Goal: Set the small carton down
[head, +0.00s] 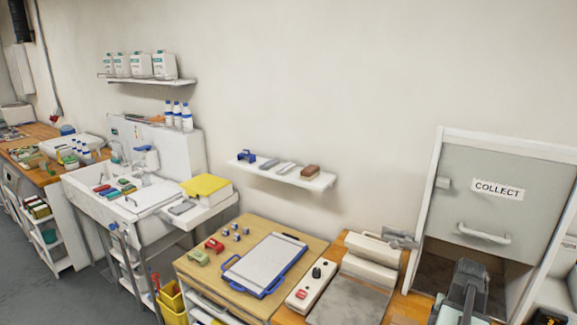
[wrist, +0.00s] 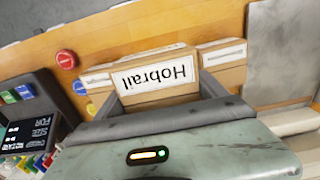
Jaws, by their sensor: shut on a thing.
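In the wrist view a small brown carton (wrist: 160,94) with a white label reading "Hobrail", upside down in the picture, sits between the two grey fingers of my gripper (wrist: 157,86). The fingers are shut on its sides. The carton's lower part is hidden by my gripper body, so I cannot tell whether it touches anything below. Two similar cartons with white labels show just behind it, one at the right (wrist: 222,54) and one partly hidden at the left (wrist: 97,77). In the head view my arm is at the lower right, and the held carton cannot be made out.
In the wrist view a wooden surface (wrist: 130,35) carries a red button (wrist: 66,59) and a blue one (wrist: 79,87). A dark device (wrist: 35,105) is at left. In the head view a hatch marked COLLECT (head: 490,165) stands beyond my arm, left of it a bench with a clipboard (head: 265,263).

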